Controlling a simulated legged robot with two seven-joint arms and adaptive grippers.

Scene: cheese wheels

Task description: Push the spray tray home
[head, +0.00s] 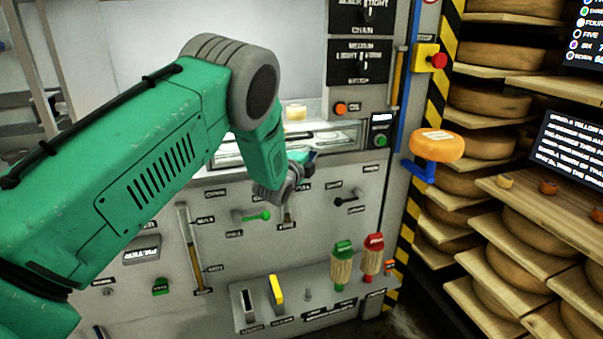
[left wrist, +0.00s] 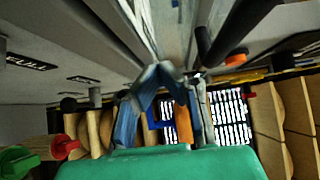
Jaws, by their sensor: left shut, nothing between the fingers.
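A pale, flat tray-like ledge (head: 335,139), which I take to be the spray tray, lies across the opening in the machine front in the head view. My arm hides its left part, and I cannot tell how far it sticks out. My left gripper (head: 303,160) is in front of the panel, just below this ledge, partly hidden behind my own green wrist. In the left wrist view the fingers (left wrist: 160,72) meet at their tips, with nothing between them. I cannot tell whether they touch the ledge. My right gripper is not in view.
The machine panel has a green-knobbed lever (head: 253,215) and a black lever (head: 347,200) near the gripper. Green (head: 342,265) and red (head: 372,258) handled brushes stand on a lower shelf. An orange cheese wheel (head: 436,146) sits right, before racks of cheese wheels (head: 496,100).

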